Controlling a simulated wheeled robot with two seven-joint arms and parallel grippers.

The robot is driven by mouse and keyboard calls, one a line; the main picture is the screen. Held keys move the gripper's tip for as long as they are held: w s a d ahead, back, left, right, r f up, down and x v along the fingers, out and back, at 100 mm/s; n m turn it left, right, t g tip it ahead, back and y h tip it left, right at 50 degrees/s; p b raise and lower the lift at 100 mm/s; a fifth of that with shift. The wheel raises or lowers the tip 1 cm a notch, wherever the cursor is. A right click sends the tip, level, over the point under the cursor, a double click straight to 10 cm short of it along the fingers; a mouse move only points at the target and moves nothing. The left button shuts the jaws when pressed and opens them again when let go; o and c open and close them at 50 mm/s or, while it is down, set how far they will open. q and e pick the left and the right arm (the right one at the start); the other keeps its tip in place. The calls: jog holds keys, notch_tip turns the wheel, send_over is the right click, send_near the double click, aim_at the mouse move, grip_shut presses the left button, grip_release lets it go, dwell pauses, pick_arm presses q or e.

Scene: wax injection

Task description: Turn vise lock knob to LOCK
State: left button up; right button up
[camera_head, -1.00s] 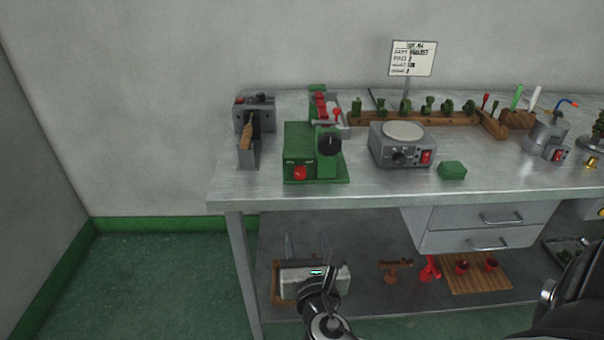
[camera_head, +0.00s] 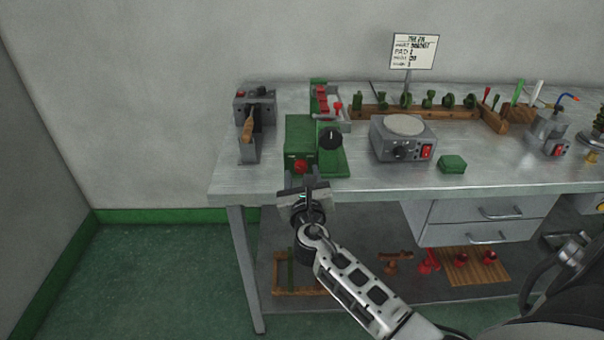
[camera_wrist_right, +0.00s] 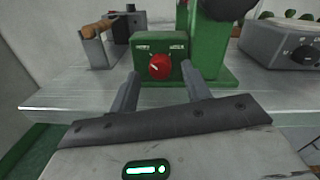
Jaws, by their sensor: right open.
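The green vise (camera_head: 300,135) stands near the left front edge of the bench. A red knob (camera_head: 300,167) sits low on its front face. In the right wrist view the red knob (camera_wrist_right: 160,67) shows a pale mark, with small labels above it to the left and right that are too small to read. My right gripper (camera_head: 300,182) is in front of the knob, at the bench's front edge. In the right wrist view its two fingers (camera_wrist_right: 160,85) are apart and point at the knob, one to each side, and do not visibly touch it. My left gripper is not in view.
A black knob (camera_head: 330,137) is on the vise's right side. A grey clamp device (camera_head: 254,125) with a wooden handle stands to the left. A grey hotplate (camera_head: 404,140) and a green block (camera_head: 452,164) are to the right. The bench front (camera_head: 400,190) is clear.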

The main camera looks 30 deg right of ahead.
jog(key=shift+w+d, duration=0.3)
jog(key=shift+w, duration=0.25)
jog(key=c, duration=1)
